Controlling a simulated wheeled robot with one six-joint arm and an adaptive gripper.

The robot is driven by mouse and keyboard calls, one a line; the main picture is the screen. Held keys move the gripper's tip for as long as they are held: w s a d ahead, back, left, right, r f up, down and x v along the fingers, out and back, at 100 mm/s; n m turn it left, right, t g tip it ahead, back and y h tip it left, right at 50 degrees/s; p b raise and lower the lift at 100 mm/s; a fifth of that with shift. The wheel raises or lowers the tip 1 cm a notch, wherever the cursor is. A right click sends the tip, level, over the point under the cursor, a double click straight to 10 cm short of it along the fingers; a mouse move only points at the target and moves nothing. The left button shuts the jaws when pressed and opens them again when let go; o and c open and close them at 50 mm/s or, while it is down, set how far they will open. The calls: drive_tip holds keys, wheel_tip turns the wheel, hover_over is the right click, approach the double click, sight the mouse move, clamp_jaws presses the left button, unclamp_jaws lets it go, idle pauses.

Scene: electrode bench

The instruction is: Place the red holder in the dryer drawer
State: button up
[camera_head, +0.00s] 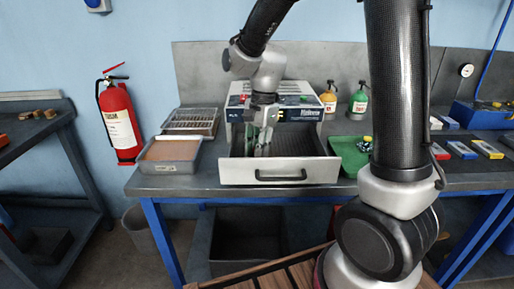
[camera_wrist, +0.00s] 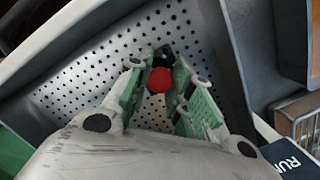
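The red holder (camera_wrist: 159,81) shows in the wrist view as a round red end with a dark part beyond it. It sits between the green-padded fingertips of my gripper (camera_wrist: 160,72), which close in on both its sides. The dryer drawer (camera_head: 282,172) is pulled open in the head view. My gripper (camera_head: 260,146) points down into its left part. The perforated drawer floor (camera_wrist: 90,75) lies under the fingers in the wrist view. The holder cannot be made out in the head view. Whether it touches the floor is unclear.
The dryer body (camera_head: 290,101) stands behind the drawer. A grey tray (camera_head: 171,155) and a rack (camera_head: 190,121) are to its left. A green tray (camera_head: 348,153) is close on the right, with two bottles (camera_head: 359,102) behind. Small boxes (camera_head: 462,150) lie farther right.

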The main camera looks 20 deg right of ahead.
drive_tip(key=o, duration=0.3)
drive_tip(key=shift+r, duration=0.1)
wheel_tip(320, 180, up, 12)
drive_tip(key=d, duration=0.2)
drive_tip(key=s+d+n+t, duration=0.1)
drive_tip(key=s+d+n, duration=0.3)
drive_tip(key=s, duration=0.2)
drive_tip(key=s+d+r+n+t+h, duration=0.1)
drive_tip(key=s+d+n+t, duration=0.1)
drive_tip(key=s+d+n, duration=0.2)
drive_tip(key=s+d+r+n+t, duration=0.1)
drive_tip(key=s+d+n, duration=0.3)
drive_tip(key=s, duration=0.4)
drive_tip(key=shift+s+d+r+n+t+h, duration=0.1)
drive_tip(key=shift+s+d+n+t+h, duration=0.2)
drive_tip(key=shift+d+t, duration=0.25)
